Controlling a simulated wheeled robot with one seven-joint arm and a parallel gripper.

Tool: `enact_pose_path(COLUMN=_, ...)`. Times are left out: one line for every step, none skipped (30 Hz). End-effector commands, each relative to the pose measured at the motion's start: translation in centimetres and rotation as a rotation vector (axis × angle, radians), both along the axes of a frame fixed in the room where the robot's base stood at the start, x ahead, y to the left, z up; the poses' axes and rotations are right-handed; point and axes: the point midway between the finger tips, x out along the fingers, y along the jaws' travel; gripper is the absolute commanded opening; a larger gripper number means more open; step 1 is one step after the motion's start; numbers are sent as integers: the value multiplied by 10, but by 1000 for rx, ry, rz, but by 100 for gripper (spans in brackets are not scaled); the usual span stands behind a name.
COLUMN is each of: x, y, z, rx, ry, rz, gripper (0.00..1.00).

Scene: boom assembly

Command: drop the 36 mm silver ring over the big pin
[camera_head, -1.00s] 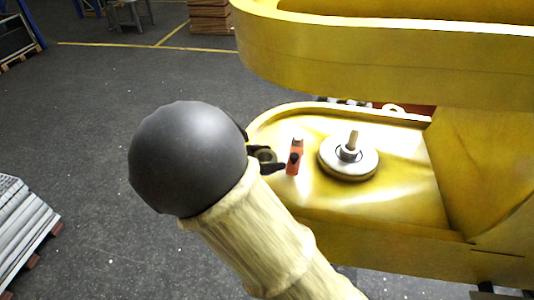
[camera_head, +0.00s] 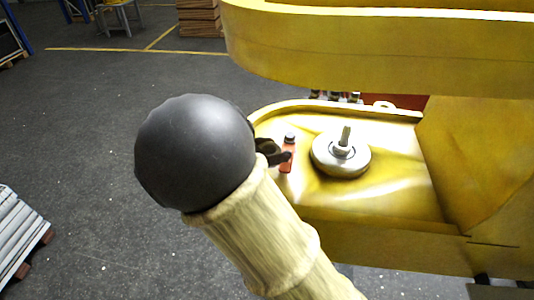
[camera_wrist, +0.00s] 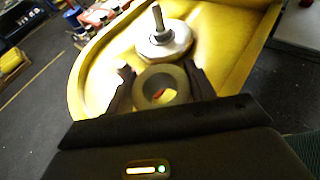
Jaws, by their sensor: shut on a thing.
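The silver ring (camera_wrist: 143,86) is held flat between the two dark fingers of my gripper (camera_wrist: 158,72) in the wrist view. It looks grey-olive there, and its hole faces the camera. In the head view my gripper (camera_head: 276,153) shows only in part beside the black ball of my arm, and I cannot make out the ring. The big pin (camera_head: 346,134) stands upright from a round silver hub (camera_head: 338,164) on the yellow part. In the wrist view the pin (camera_wrist: 158,18) and hub (camera_wrist: 178,44) lie beyond the ring, apart from it.
A small orange-red object with a dark top (camera_head: 288,160) stands between my gripper and the hub. The yellow floor (camera_head: 400,195) has a raised rim, and a thick yellow beam (camera_head: 370,55) overhangs behind. Several small items (camera_wrist: 95,16) lie past the rim in the wrist view.

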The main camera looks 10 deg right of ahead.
Motion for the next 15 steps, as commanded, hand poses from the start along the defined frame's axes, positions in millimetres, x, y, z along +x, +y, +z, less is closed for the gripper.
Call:
enact_pose_path(x=1, y=-3, z=0, rx=0, ry=-2, rz=-2, gripper=13)
enact_pose_path(x=2, y=-4, z=-1, rx=1, ry=-1, rz=-2, gripper=13)
enact_pose_path(x=3, y=-6, z=-1, rx=1, ry=-1, rz=-2, gripper=13)
enact_pose_path(x=4, y=-8, z=-1, rx=1, ry=-1, rz=-2, gripper=13)
enact_pose_path(x=5, y=-9, z=-1, rx=1, ry=-1, rz=-2, gripper=13)
enact_pose_path(x=6, y=-11, z=-1, rx=1, ry=-1, rz=-3, gripper=13)
enact_pose_path(x=6, y=-13, z=-1, rx=0, ry=-1, rz=-3, gripper=13)
enact_pose_path(x=7, y=-14, z=-1, rx=0, ry=-1, rz=-3, gripper=13)
enact_pose_path(x=8, y=-17, z=-1, rx=-1, ry=-1, rz=-4, gripper=13)
enact_pose_path(x=9, y=-18, z=-1, rx=-1, ry=-2, rz=-4, gripper=13)
enact_pose_path(x=9, y=-20, z=-1, rx=-1, ry=-2, rz=-4, gripper=13)
enact_pose_path(x=11, y=-22, z=-1, rx=0, ry=-2, rz=-5, gripper=13)
enact_pose_path(x=11, y=-23, z=-1, rx=0, ry=-2, rz=-5, gripper=13)
enact_pose_path(x=12, y=-25, z=-1, rx=0, ry=-2, rz=-5, gripper=13)
enact_pose_path(x=13, y=-27, z=-1, rx=0, ry=-2, rz=-5, gripper=13)
